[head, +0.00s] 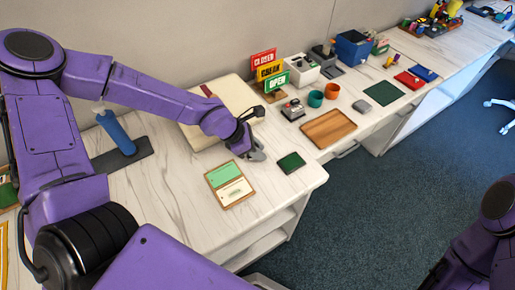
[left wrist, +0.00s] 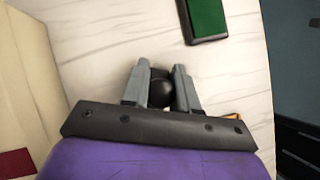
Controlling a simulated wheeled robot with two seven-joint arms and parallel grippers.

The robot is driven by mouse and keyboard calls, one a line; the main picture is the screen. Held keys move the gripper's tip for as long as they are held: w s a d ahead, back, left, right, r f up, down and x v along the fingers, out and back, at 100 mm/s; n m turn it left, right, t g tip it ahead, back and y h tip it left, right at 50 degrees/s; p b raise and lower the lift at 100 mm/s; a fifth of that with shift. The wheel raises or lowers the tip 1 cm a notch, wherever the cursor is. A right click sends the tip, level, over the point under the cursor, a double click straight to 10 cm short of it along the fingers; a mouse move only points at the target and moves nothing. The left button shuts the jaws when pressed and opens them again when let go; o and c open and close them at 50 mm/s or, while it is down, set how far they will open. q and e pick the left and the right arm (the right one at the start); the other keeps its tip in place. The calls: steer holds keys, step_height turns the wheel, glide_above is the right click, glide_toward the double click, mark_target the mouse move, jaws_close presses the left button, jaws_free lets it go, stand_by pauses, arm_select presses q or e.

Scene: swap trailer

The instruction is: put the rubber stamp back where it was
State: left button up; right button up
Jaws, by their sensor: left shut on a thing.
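My left gripper (head: 257,153) is low over the white marble-patterned table, near its front right corner. In the left wrist view its two grey fingers (left wrist: 161,85) are shut on the rubber stamp (left wrist: 161,92), which shows as a dark round knob. In the head view the stamp is hidden by the gripper. I cannot tell whether it touches the table. A dark green ink pad (head: 291,162) lies just right of the gripper; it also shows in the left wrist view (left wrist: 207,18). My right gripper is out of view.
A wood-framed board (head: 230,184) with green and cream halves lies in front of the gripper. A large cream book (head: 220,105) lies behind. OPEN and CLOSED signs (head: 272,75), cups (head: 316,99) and a wooden tray (head: 328,128) stand to the right.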

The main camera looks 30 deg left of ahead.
arm_select(q)
steer(key=o, duration=0.9)
steer(key=shift+r, duration=0.15)
steer(key=p+v, duration=0.8)
steer(key=v, duration=0.4)
